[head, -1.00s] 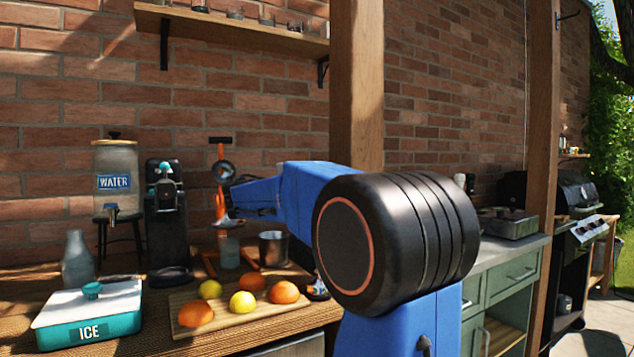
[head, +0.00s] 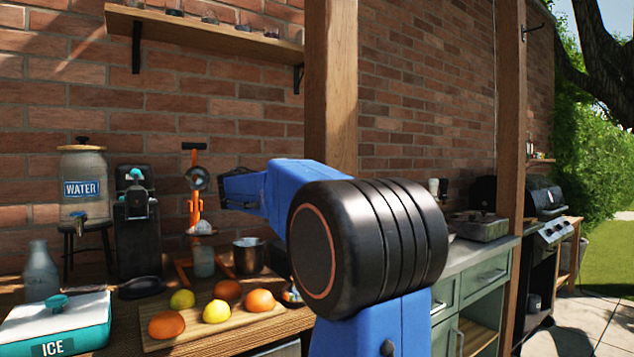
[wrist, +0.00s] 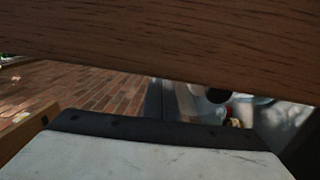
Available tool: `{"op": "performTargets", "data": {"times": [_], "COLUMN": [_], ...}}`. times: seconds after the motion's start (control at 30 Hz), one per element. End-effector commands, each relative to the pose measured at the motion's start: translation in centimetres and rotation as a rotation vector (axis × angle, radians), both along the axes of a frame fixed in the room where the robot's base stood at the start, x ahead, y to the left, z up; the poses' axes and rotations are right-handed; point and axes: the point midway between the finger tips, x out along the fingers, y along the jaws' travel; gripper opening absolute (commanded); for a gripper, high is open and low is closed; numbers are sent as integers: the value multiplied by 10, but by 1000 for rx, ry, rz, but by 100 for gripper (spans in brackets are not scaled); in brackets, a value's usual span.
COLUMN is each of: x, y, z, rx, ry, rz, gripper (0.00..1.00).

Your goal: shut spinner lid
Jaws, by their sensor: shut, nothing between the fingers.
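My gripper (head: 224,188) is at the end of the blue arm in the head view, dark, shut and empty. It is in the air in front of the brick wall, just right of the orange press in the picture. I cannot make out a spinner or its lid for certain in either view; part of the counter is hidden behind my arm. The wrist view shows a wooden surface across the top and a pale, dark-edged shape below, which I cannot name.
The counter holds a teal ICE box (head: 82,337), a water dispenser (head: 82,208), a black machine (head: 137,235), an orange press (head: 194,208), a metal pot (head: 249,259) and a fruit board (head: 190,338). A wooden post (head: 331,80) stands behind my arm. A shelf (head: 200,33) hangs above.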

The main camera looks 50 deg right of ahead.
Motion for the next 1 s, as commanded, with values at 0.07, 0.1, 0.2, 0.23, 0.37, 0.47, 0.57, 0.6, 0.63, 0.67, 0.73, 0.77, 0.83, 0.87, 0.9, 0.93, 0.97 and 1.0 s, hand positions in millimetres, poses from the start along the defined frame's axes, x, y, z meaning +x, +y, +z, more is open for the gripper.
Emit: {"op": "performTargets", "data": {"times": [0.07, 0.1, 0.2, 0.23, 0.37, 0.47, 0.57, 0.6, 0.63, 0.67, 0.73, 0.77, 0.83, 0.87, 0.9, 0.93, 0.97, 1.0], "x": [-3, -5, -8, -9, -13, -14, -14, -14, -14, -14, -14, -14, -14, -14, -14, -14, -14, -14], "y": [-11, -17, -32, -36, -51, -58, -60, -60, -60, -60, -59, -59, -59, -59, -59, -59, -59, -58], "z": [7, 10, 16, 17, 21, 23, 24, 24, 24, 24, 23, 23, 23, 23, 24, 24, 24, 24], "rx": [54, 84, 152, 166, 181, 180, 180, 179, 179, 179, 179, 179, 179, 179, 179, 179, 179, 179], "ry": [-18, -26, -43, -45, -46, -46, -46, -46, -45, -45, -45, -45, -45, -45, -45, -45, -45, -45], "rz": [-3, -3, -2, -1, 2, 2, 4, 4, 4, 4, 4, 4, 4, 4, 4, 4, 4, 4], "gripper": [0, 0, 0, 0, 0, 0, 0, 0, 0, 0, 0, 0, 0, 0, 0, 0, 0, 0]}}
